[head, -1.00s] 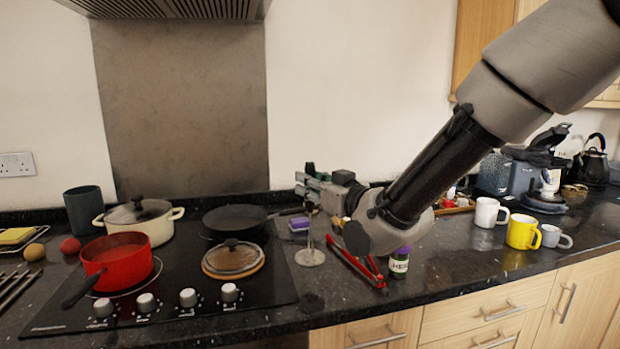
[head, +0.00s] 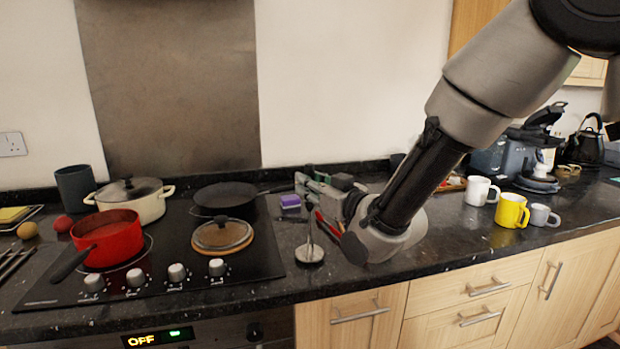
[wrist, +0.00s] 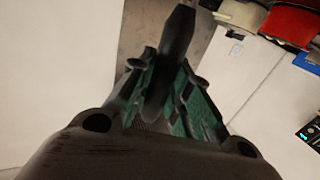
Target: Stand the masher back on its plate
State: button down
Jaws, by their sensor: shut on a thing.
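My gripper (head: 308,187) has green-padded fingers and is shut on the masher's dark handle. In the wrist view the handle (wrist: 178,35) stands out between the two fingers. The masher's thin metal shaft and round grey head (head: 309,254) hang below the gripper in the head view, roughly upright. They are over the counter just right of the hob. I cannot tell whether the head touches the counter. I cannot clearly make out the masher's plate in either view.
The hob (head: 165,262) at left bears a red saucepan (head: 107,240), a cream pot (head: 147,208), a frying pan (head: 225,197) and a lid (head: 222,235). A purple sponge (head: 290,201) lies behind the masher. Red tongs (head: 328,226) lie partly behind my wrist. Mugs (head: 511,211) stand at right.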

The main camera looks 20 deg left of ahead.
jog(key=shift+f, duration=0.4)
dwell(0.5)
jog(key=c, duration=1.3)
grip_release()
jog(key=shift+o, duration=0.2)
